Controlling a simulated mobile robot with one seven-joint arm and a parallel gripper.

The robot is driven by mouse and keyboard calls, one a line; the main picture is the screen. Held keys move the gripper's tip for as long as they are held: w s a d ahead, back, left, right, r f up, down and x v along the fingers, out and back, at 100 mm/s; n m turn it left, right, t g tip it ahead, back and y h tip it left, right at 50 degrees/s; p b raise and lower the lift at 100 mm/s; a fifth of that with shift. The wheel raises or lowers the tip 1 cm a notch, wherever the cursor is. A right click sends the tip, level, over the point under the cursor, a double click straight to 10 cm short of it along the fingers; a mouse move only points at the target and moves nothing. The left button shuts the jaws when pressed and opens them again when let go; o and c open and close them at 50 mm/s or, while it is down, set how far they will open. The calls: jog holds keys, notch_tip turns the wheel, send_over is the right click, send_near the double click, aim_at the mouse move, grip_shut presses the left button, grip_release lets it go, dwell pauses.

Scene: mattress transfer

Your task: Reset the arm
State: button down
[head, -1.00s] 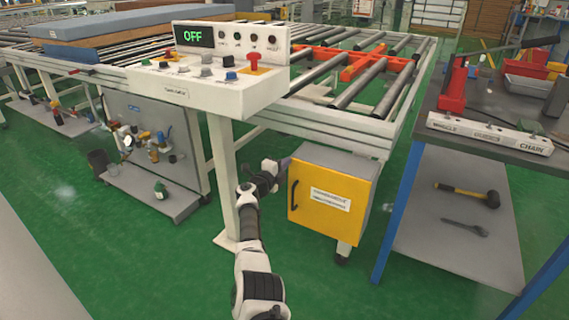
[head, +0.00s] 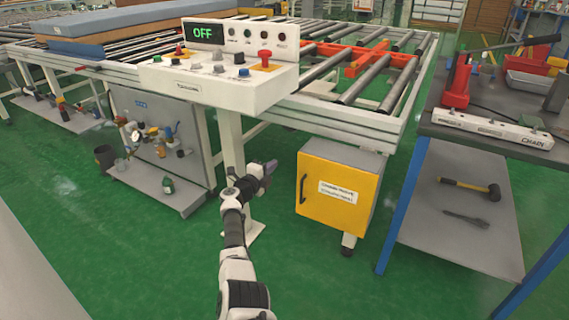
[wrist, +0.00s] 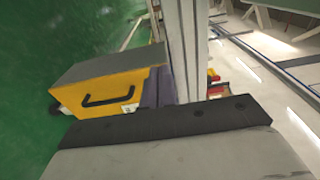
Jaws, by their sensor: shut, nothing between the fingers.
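My gripper (head: 269,168) is at the end of my raised arm, low in the middle of the head view. It is shut and empty, in front of the control console's white post and left of the yellow cabinet (head: 335,192). A gap of green floor shows between the gripper and the cabinet in that view. In the wrist view the closed fingers (wrist: 158,87) show dark purple-grey, with the yellow cabinet (wrist: 112,88) to their left and a pale post behind them.
The control console (head: 225,88) reads OFF and stands above the gripper. A roller conveyor (head: 375,122) runs behind, with a blue mattress (head: 130,20) at the left. A workbench (head: 425,125) with tools stands right. Green floor (head: 150,250) is open at the left front.

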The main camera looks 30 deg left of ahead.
jog(key=shift+s+a, duration=1.2)
jog(key=shift+s, duration=0.25)
